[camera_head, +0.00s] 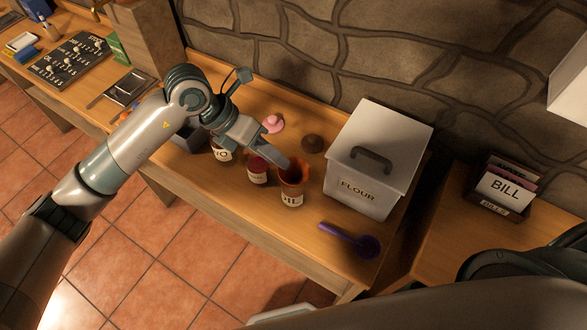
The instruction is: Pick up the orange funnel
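An orange funnel (303,170) appears at the mouth of a brown jar (292,186) with a pale label, on the wooden counter. The funnel is partly hidden, so I cannot tell how far it sits in the jar. My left gripper (284,161) reaches in from the left, and its fingertips are at the funnel's left side. The fingers overlap from this angle, so I cannot tell whether they touch or grip it. My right gripper is not in view; a dark arm part of mine crosses the lower right.
A red-lidded jar (258,170) and another labelled jar (222,153) stand left of the funnel. A white flour bin (376,150) is close on its right. A purple scoop (350,240) lies in front. Pink (273,123) and brown (312,143) items lie behind.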

